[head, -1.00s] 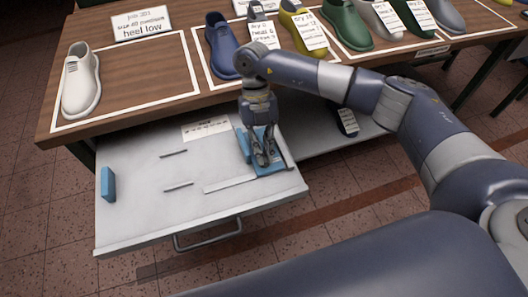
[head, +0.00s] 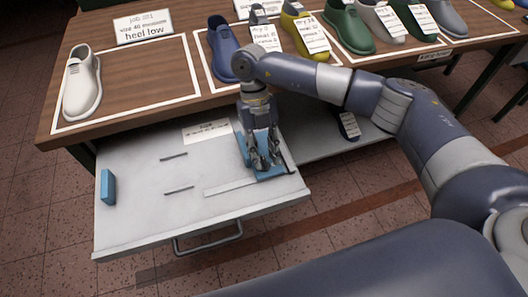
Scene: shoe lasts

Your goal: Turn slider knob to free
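My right gripper (head: 264,160) points down over a blue slider block (head: 268,172) in the pulled-out grey drawer (head: 130,222). Its fingers hide most of the block and any knob on it. I cannot tell whether the fingers are closed on a knob. The slider stands at the right end of a pale track (head: 231,187). A second blue block (head: 107,187) stands at the drawer's left side. My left gripper is not in view.
Two thin dark slots (head: 179,190) mark the drawer floor, and a label (head: 207,130) lies at its back. The table above holds a white shoe last (head: 82,84), a blue one (head: 221,50) and several others. The drawer's middle is clear.

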